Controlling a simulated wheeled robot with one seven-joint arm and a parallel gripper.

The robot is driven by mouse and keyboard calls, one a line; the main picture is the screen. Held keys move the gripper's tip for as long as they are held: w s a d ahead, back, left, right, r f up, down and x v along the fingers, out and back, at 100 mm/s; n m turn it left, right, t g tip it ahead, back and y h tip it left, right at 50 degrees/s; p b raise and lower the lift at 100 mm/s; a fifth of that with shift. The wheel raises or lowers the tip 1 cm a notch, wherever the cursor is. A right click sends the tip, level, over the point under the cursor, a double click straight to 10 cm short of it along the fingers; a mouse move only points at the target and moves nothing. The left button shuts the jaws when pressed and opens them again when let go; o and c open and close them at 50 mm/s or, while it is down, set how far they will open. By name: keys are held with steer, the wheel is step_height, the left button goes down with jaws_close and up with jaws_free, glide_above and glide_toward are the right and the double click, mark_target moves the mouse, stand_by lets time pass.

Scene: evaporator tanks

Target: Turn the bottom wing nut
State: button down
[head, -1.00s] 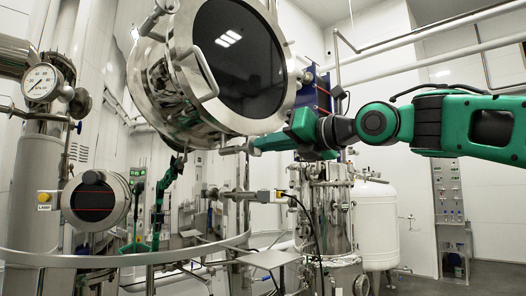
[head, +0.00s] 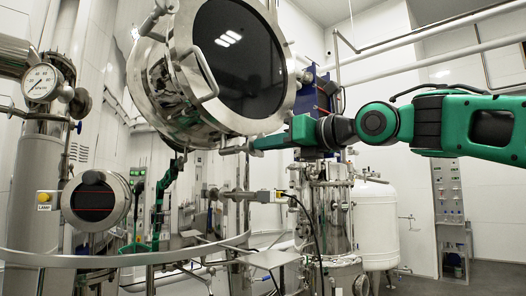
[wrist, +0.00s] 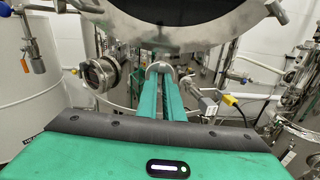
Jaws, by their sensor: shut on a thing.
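The round steel tank (head: 165,85) with a dark glass front hangs at the upper middle of the head view. The bottom wing nut (head: 232,150) is a small metal piece at the tank's lower rim. In the wrist view the wing nut (wrist: 159,68) shows at the ends of my two green fingers, just under the tank rim (wrist: 165,45). My gripper (head: 252,146) reaches in from the right below the glass. It also shows in the wrist view (wrist: 160,82), shut on the wing nut. The fingertips hide part of the nut.
A pressure gauge (head: 41,83) and a small round vessel (head: 97,201) stand at the left. Steel vessels (head: 325,205) and a white tank (head: 375,225) stand below my arm. A curved rail (head: 130,260) crosses the lower left.

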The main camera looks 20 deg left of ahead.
steer(key=shift+w+f+n, duration=0.1)
steer(key=shift+f+n, duration=0.1)
steer(key=shift+n, duration=0.4)
stand_by(0.4)
steer(key=c, duration=1.8)
jaws_free()
steer(key=shift+r, duration=0.1)
